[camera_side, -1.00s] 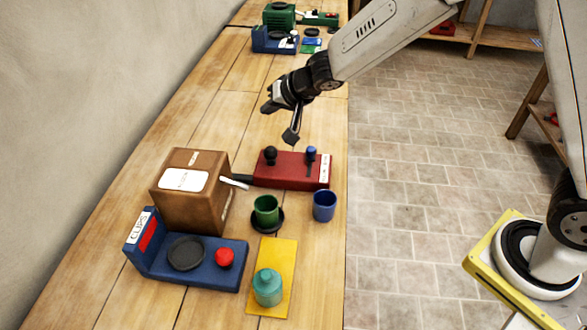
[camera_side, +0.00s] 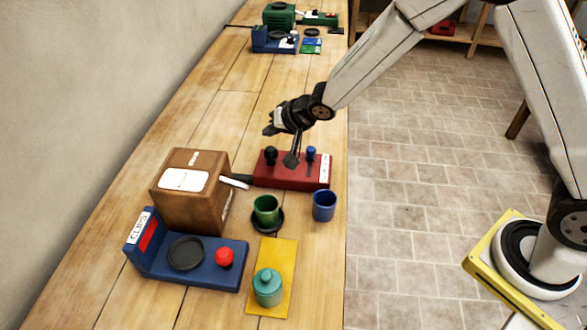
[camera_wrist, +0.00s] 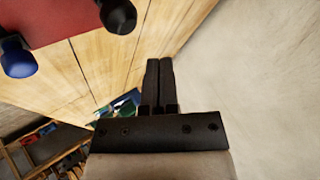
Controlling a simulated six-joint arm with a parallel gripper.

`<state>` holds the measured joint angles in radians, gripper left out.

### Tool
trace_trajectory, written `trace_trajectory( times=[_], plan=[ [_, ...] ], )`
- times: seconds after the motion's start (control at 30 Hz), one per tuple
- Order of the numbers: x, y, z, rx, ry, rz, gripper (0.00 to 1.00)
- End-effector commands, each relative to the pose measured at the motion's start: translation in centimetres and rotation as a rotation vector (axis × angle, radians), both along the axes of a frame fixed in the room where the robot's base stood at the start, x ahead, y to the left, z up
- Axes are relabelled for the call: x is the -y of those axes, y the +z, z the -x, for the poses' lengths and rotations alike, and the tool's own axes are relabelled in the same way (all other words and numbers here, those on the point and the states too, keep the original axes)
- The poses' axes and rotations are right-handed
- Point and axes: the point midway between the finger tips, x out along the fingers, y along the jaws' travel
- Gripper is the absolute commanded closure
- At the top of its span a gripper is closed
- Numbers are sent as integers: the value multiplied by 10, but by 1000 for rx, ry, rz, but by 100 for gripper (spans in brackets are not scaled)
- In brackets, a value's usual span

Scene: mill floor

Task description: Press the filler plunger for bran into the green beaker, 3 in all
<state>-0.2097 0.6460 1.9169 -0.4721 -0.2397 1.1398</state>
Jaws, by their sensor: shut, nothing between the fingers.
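The red base (camera_side: 275,180) on the bench carries a black knob (camera_side: 270,156) and a blue knob (camera_side: 311,153); I cannot read its white label (camera_side: 324,170). The green beaker (camera_side: 266,209) stands upright on a black round pad (camera_side: 267,224) in front of it. I cannot see inside the beaker. The wrist view shows my shut fingers (camera_wrist: 158,64) apart from the black knob (camera_wrist: 119,16) and blue knob (camera_wrist: 18,58).
A blue beaker (camera_side: 324,206) stands right of the green one. A brown box (camera_side: 190,207) with a white label stands left. In front are a blue "CLIPS" station (camera_side: 215,275) with a red button (camera_side: 224,257), and a teal jar (camera_side: 267,288) on a yellow mat (camera_side: 283,255).

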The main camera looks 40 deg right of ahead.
Motion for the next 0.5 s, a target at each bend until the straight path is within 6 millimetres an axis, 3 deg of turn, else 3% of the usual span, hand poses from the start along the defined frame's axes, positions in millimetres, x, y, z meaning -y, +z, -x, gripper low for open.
trace_trajectory(
  times=[0.23,0.5],
  plan=[
    [0,-18,0,-1,0,-1,100],
    [0,-22,0,2,-1,0,100]
  ],
)
